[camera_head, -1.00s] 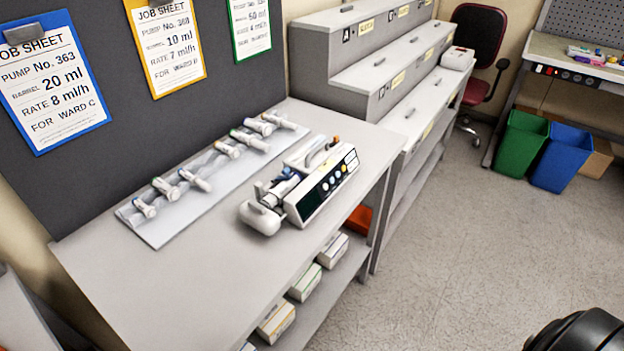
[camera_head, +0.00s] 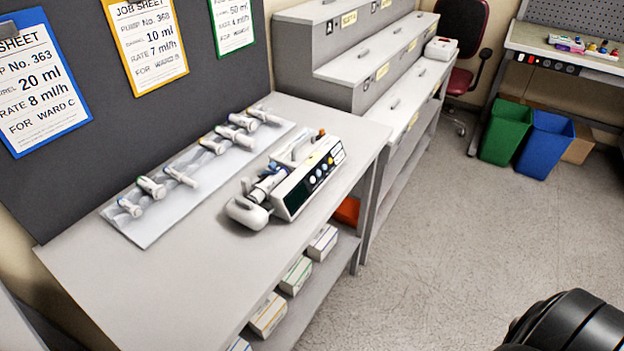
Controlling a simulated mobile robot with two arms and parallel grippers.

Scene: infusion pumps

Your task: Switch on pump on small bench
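A white syringe pump (camera_head: 308,183) lies on the small grey bench (camera_head: 165,290), near its front right edge. Its front panel faces right and toward me, with a dark display and several round buttons. The display looks dark. A syringe lies in the pump's left part, by a white rounded end piece. Neither gripper is in view. A black rounded part of my own body shows at the bottom right corner, well apart from the pump.
A tray (camera_head: 150,238) with several syringes lies behind the pump. Job sheets hang on the dark board above. Boxes (camera_head: 297,275) fill the shelf below. A tiered cabinet (camera_head: 395,118) stands beyond. Green (camera_head: 506,132) and blue (camera_head: 546,143) bins stand at right. The floor between is clear.

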